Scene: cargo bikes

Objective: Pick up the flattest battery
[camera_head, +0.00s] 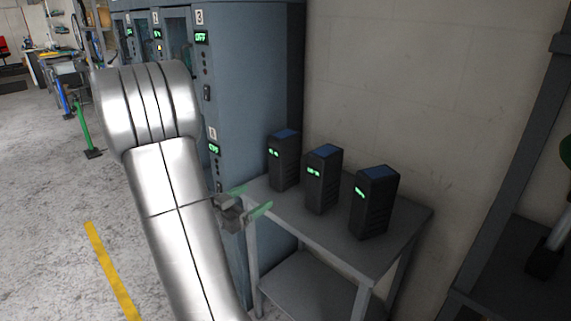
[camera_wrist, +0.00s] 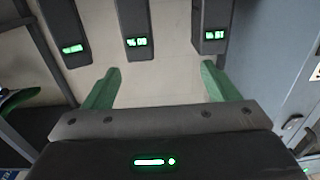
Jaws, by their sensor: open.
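Three dark upright batteries with blue tops and small green displays stand in a row on a grey table (camera_head: 412,222): a left one (camera_head: 283,168), a middle one (camera_head: 321,187) and a right one (camera_head: 372,210). The wrist view also shows the three batteries, at its left (camera_wrist: 62,25), middle (camera_wrist: 133,17) and right (camera_wrist: 211,14). Their display figures are too small to read surely, so I cannot tell which is flattest. My gripper (camera_head: 251,200) is open and empty at the table's left front corner, apart from the batteries. Its green fingers (camera_wrist: 160,67) point towards the row in the wrist view.
A tall blue-grey locker cabinet (camera_head: 245,95) with numbered bays and green displays stands left of and behind the table. A pale wall (camera_head: 420,80) is behind the batteries. A lower shelf (camera_head: 310,285) of the table is empty. Open floor (camera_head: 50,200) lies to the left.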

